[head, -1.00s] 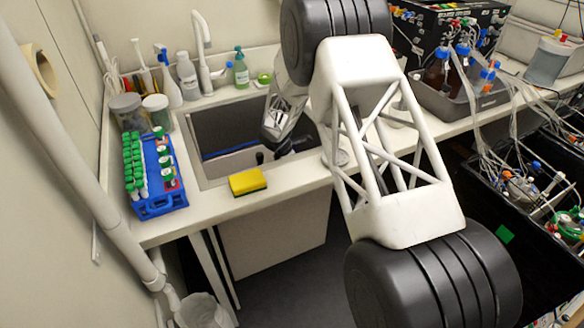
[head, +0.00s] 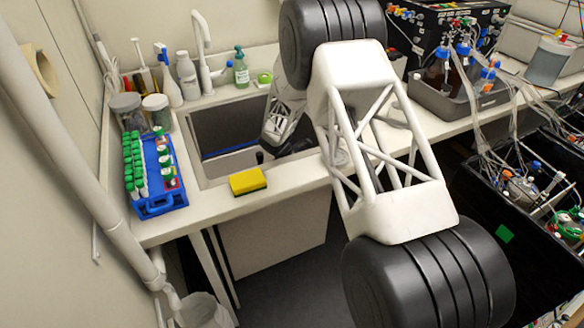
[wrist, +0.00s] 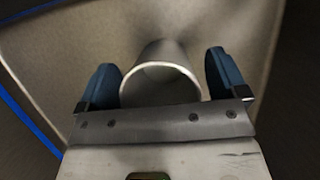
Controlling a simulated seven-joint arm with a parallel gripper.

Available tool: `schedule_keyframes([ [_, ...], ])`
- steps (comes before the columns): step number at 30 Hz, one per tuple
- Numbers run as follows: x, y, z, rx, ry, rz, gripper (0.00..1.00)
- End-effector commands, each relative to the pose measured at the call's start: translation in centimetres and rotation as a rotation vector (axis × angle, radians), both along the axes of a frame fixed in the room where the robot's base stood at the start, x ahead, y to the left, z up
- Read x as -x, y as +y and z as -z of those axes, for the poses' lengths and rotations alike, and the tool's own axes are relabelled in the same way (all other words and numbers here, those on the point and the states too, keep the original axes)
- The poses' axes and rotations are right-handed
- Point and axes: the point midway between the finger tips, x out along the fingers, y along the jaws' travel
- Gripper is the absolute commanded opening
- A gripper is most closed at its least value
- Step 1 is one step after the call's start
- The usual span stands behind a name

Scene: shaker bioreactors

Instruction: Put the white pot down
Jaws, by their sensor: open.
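The white pot (wrist: 163,52) shows in the wrist view as a pale, round, open-mouthed vessel with its rim toward the camera. It sits between the two blue fingers of my gripper (wrist: 160,66), which are open on either side of it. Narrow gaps seem to show beside the pot; whether a finger touches it I cannot tell. A pale surface, seemingly the sink's inside, lies behind it. In the head view my gripper (head: 268,155) is low at the sink (head: 222,128), partly hidden by my wrist. The pot is not visible there.
A yellow sponge (head: 248,181) lies on the counter's front edge. A blue rack of green-capped tubes (head: 160,205) stands to the left, with jars behind it. A tap (head: 204,75) and bottles line the sink's back. Bioreactor gear with tubing (head: 462,90) is at the right.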

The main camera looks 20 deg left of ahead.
Motion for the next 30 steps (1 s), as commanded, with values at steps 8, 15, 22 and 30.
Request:
schedule_keyframes([
  [8, 0.0, 0.1, -0.5, -0.001, -0.001, 0.000, 0.92],
  [15, 0.6, 0.7, -2.4, -0.002, -0.002, 0.000, 0.92],
  [22, 1.5, 1.6, -5.6, -0.002, -0.002, -0.001, 0.92],
  [30, 2.6, 2.7, -9.4, -0.002, -0.002, 0.000, 0.92],
])
